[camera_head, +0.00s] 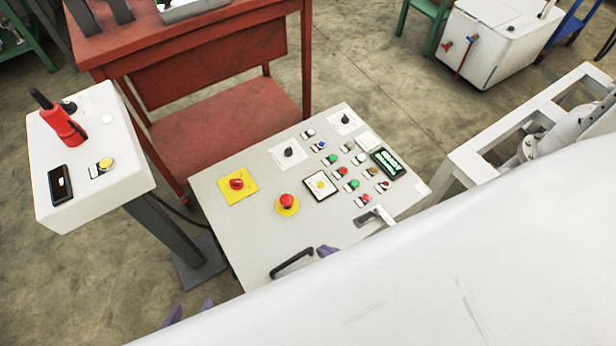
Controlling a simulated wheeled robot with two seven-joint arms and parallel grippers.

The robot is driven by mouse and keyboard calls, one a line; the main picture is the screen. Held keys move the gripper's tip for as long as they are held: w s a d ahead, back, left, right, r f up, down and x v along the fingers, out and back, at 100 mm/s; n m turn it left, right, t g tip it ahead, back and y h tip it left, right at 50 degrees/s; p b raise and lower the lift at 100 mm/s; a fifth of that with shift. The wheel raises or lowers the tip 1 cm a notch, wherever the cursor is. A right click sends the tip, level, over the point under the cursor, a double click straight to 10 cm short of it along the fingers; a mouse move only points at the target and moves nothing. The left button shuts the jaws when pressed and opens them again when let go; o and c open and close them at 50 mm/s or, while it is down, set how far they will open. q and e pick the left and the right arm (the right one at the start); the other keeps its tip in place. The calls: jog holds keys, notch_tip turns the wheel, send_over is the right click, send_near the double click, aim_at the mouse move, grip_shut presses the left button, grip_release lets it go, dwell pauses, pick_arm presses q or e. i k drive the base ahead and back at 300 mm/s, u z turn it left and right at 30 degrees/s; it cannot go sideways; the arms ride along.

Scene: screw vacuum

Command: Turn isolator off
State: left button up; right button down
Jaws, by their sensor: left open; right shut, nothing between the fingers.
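The isolator (237,184) is a red rotary switch on a yellow square plate at the left of the grey control panel (235,215). The exact angle of its knob is hard to read. My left gripper (190,309) shows only as two purple fingertips at the bottom left, apart from each other. It is open, below and left of the panel and well away from the isolator. My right gripper (327,250) shows as a small purple tip at the panel's lower edge, beside the black handle. It is shut and empty. A white surface hides the rest of both grippers.
A red emergency stop (287,201) sits right of the isolator, with several buttons and a display (388,163) beyond. A black handle (292,264) and a metal latch (376,216) stand out from the panel. A white pedestal box (135,170) is at left, a red workbench (225,115) behind.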

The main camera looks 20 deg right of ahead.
aim_at(236, 184)
jog(key=u, duration=1.95)
jog(key=k, duration=0.9)
jog(key=z, duration=0.55)
jog(key=i, duration=0.55)
jog(key=z, duration=0.1)
